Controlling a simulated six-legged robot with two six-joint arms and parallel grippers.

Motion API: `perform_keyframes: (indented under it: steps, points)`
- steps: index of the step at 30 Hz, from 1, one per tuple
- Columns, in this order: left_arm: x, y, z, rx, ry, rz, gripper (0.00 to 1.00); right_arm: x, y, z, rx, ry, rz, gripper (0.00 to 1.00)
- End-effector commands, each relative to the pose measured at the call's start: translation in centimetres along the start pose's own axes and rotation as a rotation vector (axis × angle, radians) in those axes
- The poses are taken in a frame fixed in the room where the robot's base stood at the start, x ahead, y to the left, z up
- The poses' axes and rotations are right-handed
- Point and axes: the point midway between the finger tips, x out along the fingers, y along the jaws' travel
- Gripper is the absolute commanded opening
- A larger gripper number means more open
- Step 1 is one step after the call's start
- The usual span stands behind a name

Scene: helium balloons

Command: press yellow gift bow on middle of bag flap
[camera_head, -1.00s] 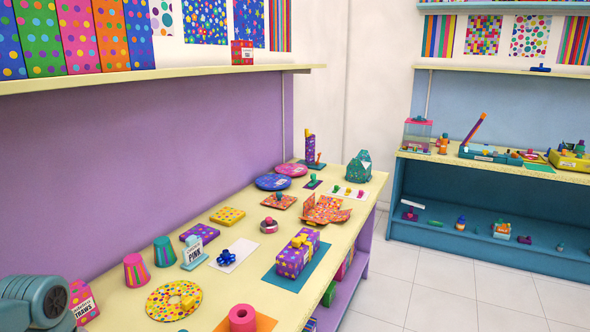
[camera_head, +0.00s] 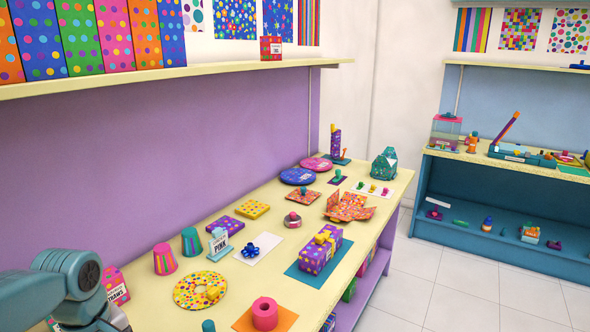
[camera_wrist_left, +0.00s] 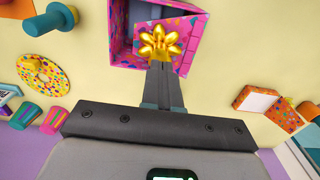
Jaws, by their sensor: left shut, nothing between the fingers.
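In the left wrist view a shiny yellow gift bow (camera_wrist_left: 160,42) lies against a pink dotted bag (camera_wrist_left: 160,15), which has a dark purple opening on its left. My left gripper (camera_wrist_left: 161,66) is shut and empty, its fingertips right at the near edge of the bow. The fingers hide part of the bag's near side. I cannot tell whether the tips touch the bow, or whether the bow is stuck to the flap. The bag is not visible in the head view, where only my left arm shows at the lower left.
A dotted ring plate (camera_head: 200,291) and striped cups (camera_head: 165,259) stand nearby. A purple gift box (camera_head: 320,251) sits on a blue mat. A pink roll (camera_head: 265,313) stands near the table's front. An orange open box (camera_wrist_left: 257,100) lies right of the bag in the wrist view.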

Motion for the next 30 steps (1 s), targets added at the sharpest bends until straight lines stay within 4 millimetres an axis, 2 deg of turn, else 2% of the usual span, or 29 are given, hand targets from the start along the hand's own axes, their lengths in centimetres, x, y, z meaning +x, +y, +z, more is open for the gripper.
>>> perform_keyframes:
  steps: [8,20,30]
  points:
    - [-0.1,0.0,0.0,0.0,0.0,0.0,0.0,-0.1,0.0,0.0,0.0,0.0,0.0,0.43]
    - [-4.0,0.0,0.0,0.0,0.0,0.0,0.0,-3.2,-1.2,0.1,0.0,0.0,0.0,0.43]
    - [-3.9,0.0,0.0,0.0,0.0,0.0,0.0,-3.1,-1.1,0.1,0.0,0.0,0.0,0.43]
